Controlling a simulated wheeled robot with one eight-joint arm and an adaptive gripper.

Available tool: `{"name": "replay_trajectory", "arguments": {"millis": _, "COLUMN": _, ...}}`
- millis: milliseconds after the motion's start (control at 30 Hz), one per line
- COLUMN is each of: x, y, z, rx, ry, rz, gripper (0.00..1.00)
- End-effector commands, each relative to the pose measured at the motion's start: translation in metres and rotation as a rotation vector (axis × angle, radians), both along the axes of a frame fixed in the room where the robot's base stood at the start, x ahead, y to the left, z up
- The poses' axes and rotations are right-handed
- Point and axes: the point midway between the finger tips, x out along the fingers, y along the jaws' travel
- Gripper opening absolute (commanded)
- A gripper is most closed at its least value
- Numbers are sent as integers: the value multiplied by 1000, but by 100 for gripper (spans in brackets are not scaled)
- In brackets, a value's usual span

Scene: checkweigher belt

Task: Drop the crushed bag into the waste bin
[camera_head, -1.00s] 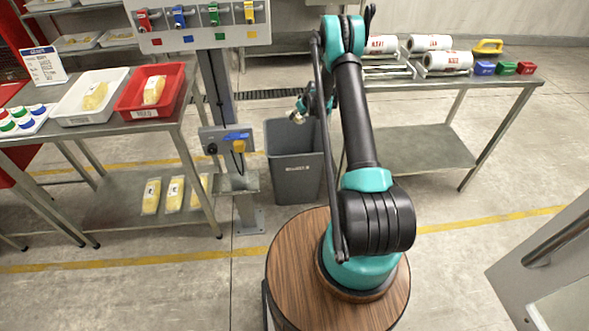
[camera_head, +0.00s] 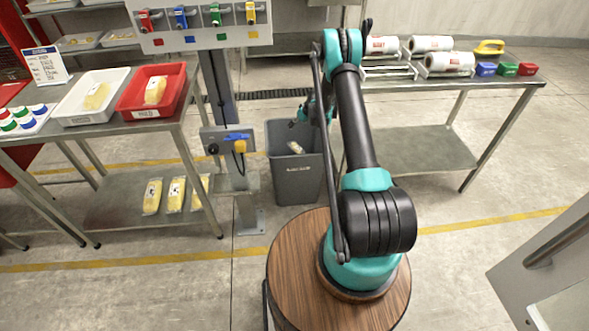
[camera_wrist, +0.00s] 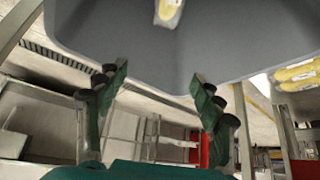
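The crushed bag (camera_head: 295,147) is a small pale yellow pack within the mouth of the grey waste bin (camera_head: 296,182). In the wrist view the bag (camera_wrist: 168,11) shows at the top edge against the bin's grey inside (camera_wrist: 110,30), clear of my fingers. I cannot tell whether it is falling or resting. My gripper (camera_wrist: 160,84) is open and empty, its two green fingers spread apart at the bin. In the head view it is above the bin, mostly hidden behind my arm.
A steel table at left holds a white tray (camera_head: 69,118) and a red tray (camera_head: 125,112), each with a yellow bag. A post with a control box (camera_head: 225,140) stands left of the bin. A table with film rolls (camera_head: 449,61) is at right.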

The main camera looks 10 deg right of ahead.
Motion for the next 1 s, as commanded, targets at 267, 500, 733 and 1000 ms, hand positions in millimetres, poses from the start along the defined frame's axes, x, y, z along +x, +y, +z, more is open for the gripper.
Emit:
{"name": "replay_trajectory", "arguments": {"millis": 267, "x": 0, "y": 0, "z": 0, "rx": 0, "ry": 0, "rz": 0, "gripper": 72}}
{"name": "replay_trajectory", "arguments": {"millis": 500, "x": -8, "y": -4, "z": 15, "rx": 0, "ry": 0, "rz": -1, "gripper": 72}}
{"name": "replay_trajectory", "arguments": {"millis": 733, "x": -29, "y": -15, "z": 50, "rx": 0, "ry": 0, "rz": -1, "gripper": 72}}
{"name": "replay_trajectory", "arguments": {"millis": 1000, "x": -49, "y": -26, "z": 87, "rx": 0, "ry": 0, "rz": -1, "gripper": 72}}
